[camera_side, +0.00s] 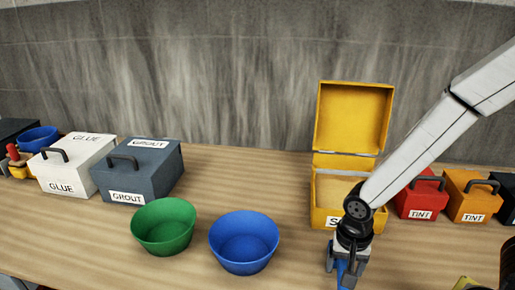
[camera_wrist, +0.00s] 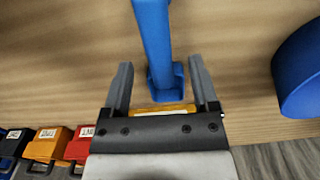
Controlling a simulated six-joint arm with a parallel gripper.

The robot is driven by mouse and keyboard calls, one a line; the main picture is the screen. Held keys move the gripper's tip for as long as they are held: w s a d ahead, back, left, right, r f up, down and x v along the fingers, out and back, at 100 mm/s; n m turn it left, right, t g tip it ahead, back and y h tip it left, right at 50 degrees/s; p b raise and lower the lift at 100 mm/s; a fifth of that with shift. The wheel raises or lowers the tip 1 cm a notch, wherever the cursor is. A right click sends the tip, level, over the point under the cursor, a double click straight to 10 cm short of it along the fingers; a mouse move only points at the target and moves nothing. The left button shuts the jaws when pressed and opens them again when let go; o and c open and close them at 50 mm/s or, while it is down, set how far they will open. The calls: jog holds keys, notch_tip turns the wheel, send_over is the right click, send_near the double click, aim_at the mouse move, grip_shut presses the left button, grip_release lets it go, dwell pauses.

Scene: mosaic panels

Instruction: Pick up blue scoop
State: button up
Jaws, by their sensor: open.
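The blue scoop (camera_wrist: 155,35) runs up and down between my fingers in the wrist view, its far end cut off by the top edge. In the side view only a little blue of the scoop (camera_side: 346,278) shows, low by my fingers. My gripper (camera_wrist: 161,64) is open, with one finger on each side of the scoop and a visible gap on both sides. In the side view my gripper (camera_side: 344,264) points down, low at the table's front, before the yellow box. I cannot tell whether the scoop rests on the table.
An open yellow box (camera_side: 326,190) with sand-coloured filling stands close behind my gripper. A blue bowl (camera_side: 244,245) and a green bowl (camera_side: 163,228) stand to its left. Red (camera_side: 418,200) and orange (camera_side: 468,196) tint boxes stand to the right. Glue (camera_side: 72,165) and grout (camera_side: 140,172) boxes stand farther left.

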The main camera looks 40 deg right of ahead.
jog(key=shift+f, duration=2.55)
jog(key=shift+c, duration=0.2)
grip_shut()
